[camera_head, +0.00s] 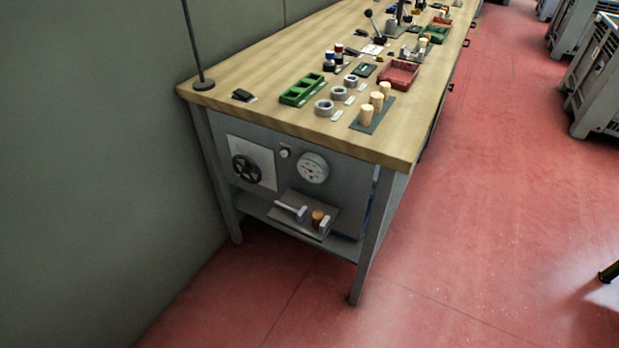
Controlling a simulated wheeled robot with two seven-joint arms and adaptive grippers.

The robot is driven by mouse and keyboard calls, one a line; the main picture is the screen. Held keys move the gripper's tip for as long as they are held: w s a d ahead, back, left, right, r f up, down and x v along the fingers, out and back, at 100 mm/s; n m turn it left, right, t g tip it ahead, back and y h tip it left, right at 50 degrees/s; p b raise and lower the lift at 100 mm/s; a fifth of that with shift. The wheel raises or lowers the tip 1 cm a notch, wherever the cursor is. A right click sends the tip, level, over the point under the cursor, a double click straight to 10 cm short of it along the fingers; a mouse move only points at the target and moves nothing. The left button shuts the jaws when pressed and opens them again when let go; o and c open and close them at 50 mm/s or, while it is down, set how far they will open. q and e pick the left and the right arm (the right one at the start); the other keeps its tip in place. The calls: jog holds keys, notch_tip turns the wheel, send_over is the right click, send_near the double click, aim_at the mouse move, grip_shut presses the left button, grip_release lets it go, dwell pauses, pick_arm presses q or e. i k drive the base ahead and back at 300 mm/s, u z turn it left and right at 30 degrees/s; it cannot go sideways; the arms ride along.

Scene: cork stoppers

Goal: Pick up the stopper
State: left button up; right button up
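Three light cork stoppers stand upright on a dark grey mat (367,127) near the front right corner of the workbench: a front one (366,115), a middle one (377,102) and a back one (385,89). A darker, cork-coloured piece (317,217) sits on a plate on the lower shelf. More cork-coloured pieces (423,43) are farther back, too small to make out well. Neither of my grippers can be made out in this view.
The wooden bench (300,122) also carries grey rings (324,107), a green tray (301,89) and a red tray (399,74). A wall flanks its left. Red floor is open to its right, with grey crates (597,75) beyond. An unclear dark part (609,273) shows at the right edge.

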aim_at(317, 215)
jog(key=u, duration=0.9)
jog(key=i, duration=1.7)
jog(key=z, duration=0.35)
